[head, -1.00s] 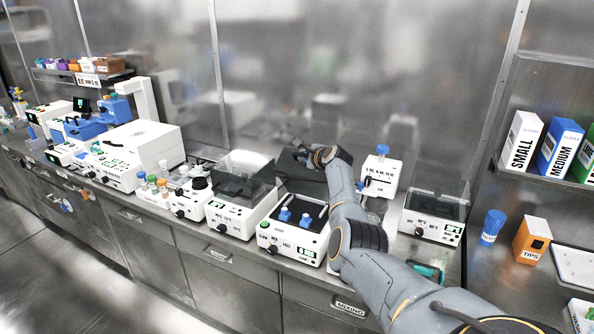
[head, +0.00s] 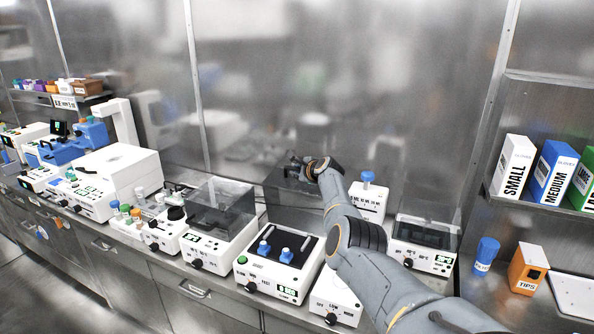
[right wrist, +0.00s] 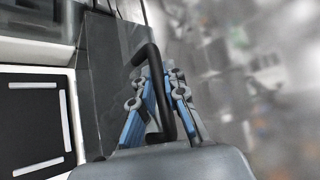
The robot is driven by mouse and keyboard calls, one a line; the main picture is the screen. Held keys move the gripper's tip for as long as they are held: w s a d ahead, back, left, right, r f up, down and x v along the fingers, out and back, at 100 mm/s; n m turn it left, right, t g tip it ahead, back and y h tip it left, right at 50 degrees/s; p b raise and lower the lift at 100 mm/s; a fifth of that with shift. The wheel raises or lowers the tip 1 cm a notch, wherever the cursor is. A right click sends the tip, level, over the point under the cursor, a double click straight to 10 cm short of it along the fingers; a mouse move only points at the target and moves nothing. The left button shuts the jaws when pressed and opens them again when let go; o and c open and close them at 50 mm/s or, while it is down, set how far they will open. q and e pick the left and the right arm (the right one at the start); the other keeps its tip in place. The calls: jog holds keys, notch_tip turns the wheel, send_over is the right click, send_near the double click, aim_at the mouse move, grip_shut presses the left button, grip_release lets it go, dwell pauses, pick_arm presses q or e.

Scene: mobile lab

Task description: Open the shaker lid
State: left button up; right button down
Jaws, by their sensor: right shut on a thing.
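In the right wrist view the lid (right wrist: 103,75) shows beside the dark platform (right wrist: 32,117). My right gripper (head: 298,167) is at the lid's top edge. In the right wrist view its blue-padded fingers (right wrist: 158,98) are shut on the black lid handle (right wrist: 147,56). My left gripper is not in view.
A device with a closed smoky lid (head: 222,205) stands left of the shaker. A blue-capped pot (head: 486,255) and a tips box (head: 527,268) stand right.

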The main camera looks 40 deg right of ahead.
jog(key=c, duration=1.4)
grip_release()
jog(key=shift+o, duration=0.2)
jog(key=v, duration=1.2)
